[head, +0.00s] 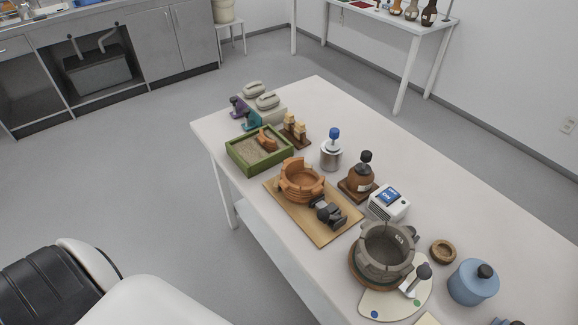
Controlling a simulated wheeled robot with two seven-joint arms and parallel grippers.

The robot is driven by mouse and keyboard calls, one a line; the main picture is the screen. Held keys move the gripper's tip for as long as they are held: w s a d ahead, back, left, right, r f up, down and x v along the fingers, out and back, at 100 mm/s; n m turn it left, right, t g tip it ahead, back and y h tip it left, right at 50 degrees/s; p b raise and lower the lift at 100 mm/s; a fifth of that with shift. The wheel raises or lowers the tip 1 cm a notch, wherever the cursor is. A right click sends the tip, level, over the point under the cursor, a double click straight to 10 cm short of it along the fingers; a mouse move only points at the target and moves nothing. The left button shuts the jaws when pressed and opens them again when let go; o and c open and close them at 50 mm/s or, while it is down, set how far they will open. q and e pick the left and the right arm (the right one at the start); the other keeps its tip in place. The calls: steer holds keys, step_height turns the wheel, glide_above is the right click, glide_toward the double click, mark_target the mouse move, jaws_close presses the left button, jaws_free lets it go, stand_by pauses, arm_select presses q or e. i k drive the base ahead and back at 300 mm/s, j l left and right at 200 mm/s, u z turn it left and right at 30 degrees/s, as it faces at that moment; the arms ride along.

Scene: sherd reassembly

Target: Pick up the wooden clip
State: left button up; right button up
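Two small light-wood pieces, which look like the wooden clips, stand upright side by side on a dark brown base. One wooden clip (289,120) is at the back left and the other wooden clip (299,131) is at the front right. They are too small for me to make out their jaws. The brown base (293,140) sits on the white table (400,160), behind a green sand tray (240,152). Neither of my grippers is in view.
Purple (238,105) and teal (252,121) clamps stand left of the clips. An orange broken pot (301,181) and a dark clamp (328,212) are on a wooden board (310,230). A grey pot (383,253) stands nearer. The table's back right is clear.

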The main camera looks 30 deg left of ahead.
mark_target(289, 119)
steer(key=z, duration=0.4)
steer(key=j+z, duration=0.45)
steer(key=k+j+z, duration=0.1)
steer(key=j+z, duration=0.15)
steer(key=z, duration=0.2)
steer(key=k+j+z, duration=0.15)
steer(key=j+z, duration=0.25)
